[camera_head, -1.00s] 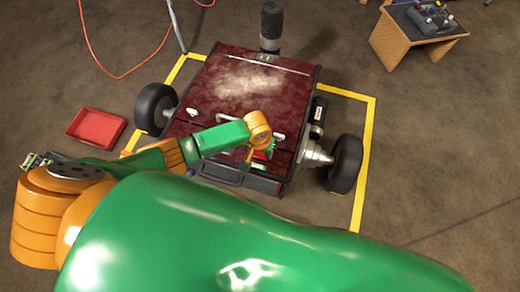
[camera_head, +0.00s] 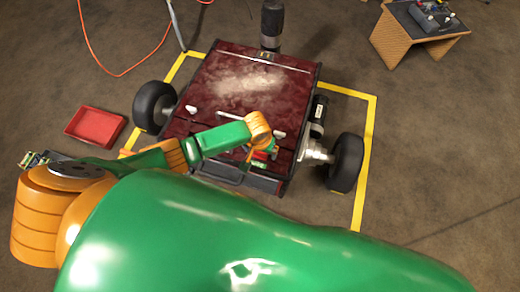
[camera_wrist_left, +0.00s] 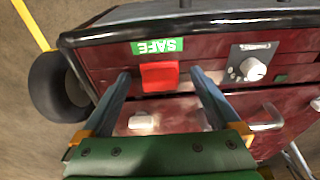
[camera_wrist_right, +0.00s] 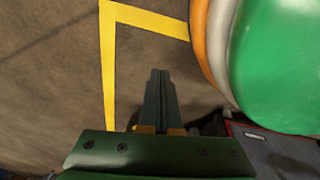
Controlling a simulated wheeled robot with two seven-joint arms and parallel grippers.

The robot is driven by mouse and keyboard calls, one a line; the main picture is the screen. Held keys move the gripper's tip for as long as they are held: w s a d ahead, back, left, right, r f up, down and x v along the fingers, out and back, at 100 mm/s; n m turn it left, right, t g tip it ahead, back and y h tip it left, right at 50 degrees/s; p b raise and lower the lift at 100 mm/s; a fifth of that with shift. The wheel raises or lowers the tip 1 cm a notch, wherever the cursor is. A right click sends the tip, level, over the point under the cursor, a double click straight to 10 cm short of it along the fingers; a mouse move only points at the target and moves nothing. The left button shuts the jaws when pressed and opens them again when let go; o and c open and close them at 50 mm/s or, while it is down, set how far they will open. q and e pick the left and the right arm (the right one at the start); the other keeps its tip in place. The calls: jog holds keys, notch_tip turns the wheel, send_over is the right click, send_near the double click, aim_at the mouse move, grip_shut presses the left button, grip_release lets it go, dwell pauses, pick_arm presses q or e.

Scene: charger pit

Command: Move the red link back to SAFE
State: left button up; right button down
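The red link (camera_wrist_left: 160,77) sits on the dark red cart's panel, just beside the green SAFE label (camera_wrist_left: 157,46), which reads upside down in the left wrist view. My left gripper (camera_wrist_left: 159,71) is open, with one finger on each side of the link and a visible gap on both sides. In the head view the left gripper (camera_head: 256,153) is small at the cart's near edge, and the link is partly hidden there. My right gripper (camera_wrist_right: 160,74) has its fingers together, empty, above bare floor.
The panel also carries a round white knob (camera_wrist_left: 253,69) and a handle (camera_wrist_left: 267,118). The cart (camera_head: 240,95) stands inside a yellow floor line (camera_head: 366,140). A red tray (camera_head: 96,127) lies at left, and a small bench (camera_head: 415,40) stands at the back right.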

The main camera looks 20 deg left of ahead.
pick_arm(q)
jog(key=r+p, duration=0.1)
jog(key=r, duration=0.1)
jog(key=r+p, duration=0.3)
jog(key=r, duration=0.1)
jog(key=shift+s+r, duration=0.3)
jog(key=shift+s, duration=0.1)
jog(key=shift+r, duration=0.25)
pick_arm(e)
jog(key=r, duration=0.1)
jog(key=s+r, duration=0.1)
jog(key=r, duration=0.2)
jog(key=shift+s+a, duration=0.35)
jog(key=shift+s, duration=0.05)
